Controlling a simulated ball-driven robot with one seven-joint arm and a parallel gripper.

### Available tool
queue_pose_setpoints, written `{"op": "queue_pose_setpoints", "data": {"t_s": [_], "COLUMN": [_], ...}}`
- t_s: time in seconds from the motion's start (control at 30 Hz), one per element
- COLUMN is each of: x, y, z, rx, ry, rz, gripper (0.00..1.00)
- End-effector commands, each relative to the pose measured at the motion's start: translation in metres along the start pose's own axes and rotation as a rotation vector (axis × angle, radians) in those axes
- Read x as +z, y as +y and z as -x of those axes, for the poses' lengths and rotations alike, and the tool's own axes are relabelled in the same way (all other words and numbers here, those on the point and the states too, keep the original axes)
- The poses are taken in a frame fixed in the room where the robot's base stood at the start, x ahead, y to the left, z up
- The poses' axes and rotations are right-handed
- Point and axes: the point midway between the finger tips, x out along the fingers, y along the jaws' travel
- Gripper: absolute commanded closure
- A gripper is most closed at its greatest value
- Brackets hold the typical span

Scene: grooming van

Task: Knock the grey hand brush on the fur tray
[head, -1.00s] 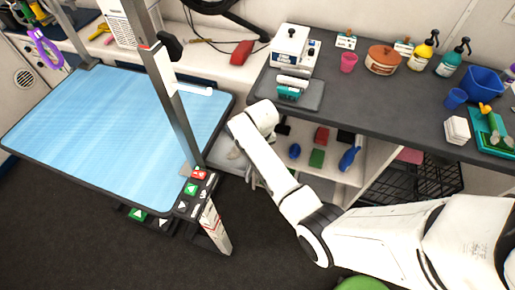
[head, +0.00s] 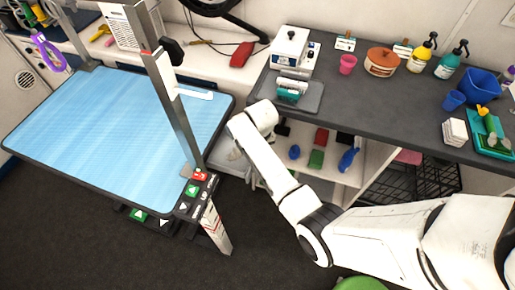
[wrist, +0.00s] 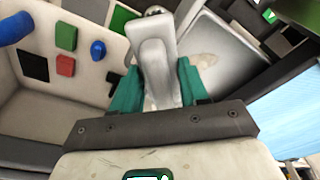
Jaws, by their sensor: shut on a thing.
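In the wrist view, my gripper (wrist: 157,88) has its two teal fingers closed on either side of the pale grey hand brush (wrist: 155,55). The brush points away from my palm; its far end looks darker and its bristles are not clear. A light grey tray with a raised rim, apparently the fur tray (wrist: 222,62), lies just right of the brush, with a pale brownish patch inside. I cannot tell whether brush and tray touch. In the head view, my arm's end hides the gripper and brush, and only a pale part of the tray (head: 234,158) shows beside it.
The blue-topped grooming table (head: 110,115) with its upright post (head: 172,95) stands left of my arm. The dark counter (head: 385,105) overhangs a shelf with blue, red and green items (head: 316,158). Dark floor (head: 120,245) is clear in front.

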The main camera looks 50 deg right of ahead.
Motion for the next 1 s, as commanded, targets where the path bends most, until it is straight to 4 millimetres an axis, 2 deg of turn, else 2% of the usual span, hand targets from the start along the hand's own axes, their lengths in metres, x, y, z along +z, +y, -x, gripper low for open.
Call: {"op": "queue_pose_setpoints", "data": {"t_s": [1.0], "x": [0.002], "y": [0.000], "z": [-0.016], "rx": [0.000], "ry": [0.000], "rz": [0.000], "gripper": [0.84]}}
